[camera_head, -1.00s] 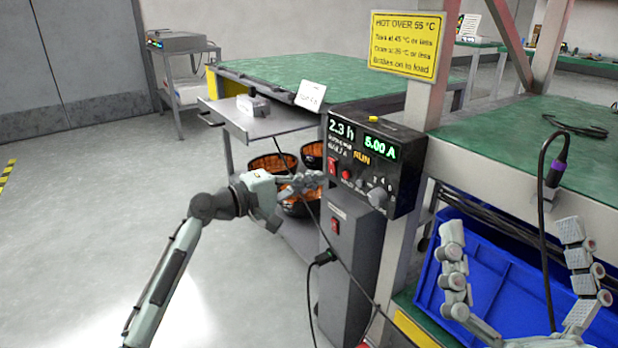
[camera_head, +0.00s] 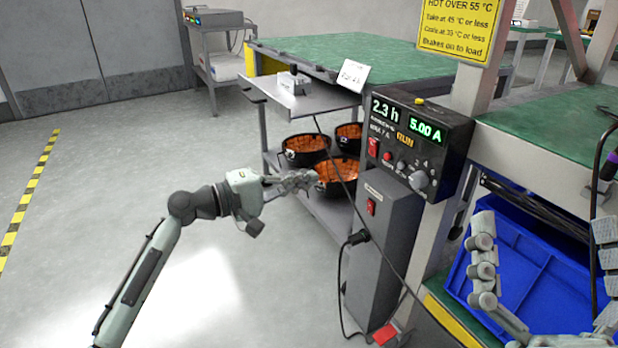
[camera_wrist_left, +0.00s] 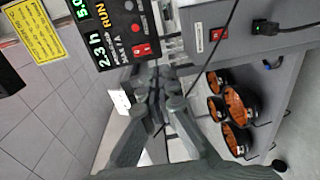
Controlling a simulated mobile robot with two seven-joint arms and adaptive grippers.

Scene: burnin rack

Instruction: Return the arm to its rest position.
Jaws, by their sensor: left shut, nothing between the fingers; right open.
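My left arm comes in from the lower left of the head view, and its gripper (camera_head: 304,180) is shut and empty. It is in the air to the left of the black control box (camera_head: 414,146), apart from it, and in front of the shelf with the bowls. The left wrist view shows the same shut fingers (camera_wrist_left: 158,92) in the middle, with the box's red switch (camera_wrist_left: 140,50) beyond them. My right gripper (camera_head: 545,275) is open at the lower right, in front of the blue bin (camera_head: 528,250). Its right finger is cut by the picture edge.
The box reads 2.3 h, 5.00 A and RUN. A grey power unit (camera_head: 383,262) with a red switch stands below it, and a black cable (camera_head: 395,270) hangs across. Several black bowls with orange contents (camera_head: 306,148) sit on the cart's lower shelf. The floor at left (camera_head: 90,190) is clear.

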